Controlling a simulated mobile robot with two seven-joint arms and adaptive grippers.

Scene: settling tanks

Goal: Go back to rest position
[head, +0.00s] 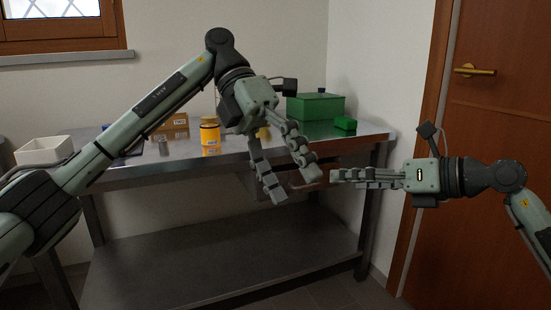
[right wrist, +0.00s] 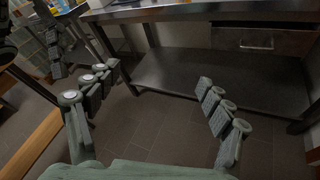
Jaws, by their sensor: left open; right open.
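My left gripper (head: 286,178) is open and empty in the head view. Its fingers point down and to the right, in front of the table's front edge. My right gripper (head: 337,176) comes in from the right in the head view, level, with its fingers pointing left. In the right wrist view its fingers (right wrist: 140,90) are spread wide with nothing between them. The two grippers are close to each other in the head view but look apart.
A metal table (head: 225,146) with a lower shelf (head: 220,255) stands ahead. On it are a white tray (head: 44,151), a yellow container (head: 210,137), cardboard boxes (head: 172,127), a green box (head: 315,106) and a small green block (head: 345,123). A brown door (head: 497,110) is at right.

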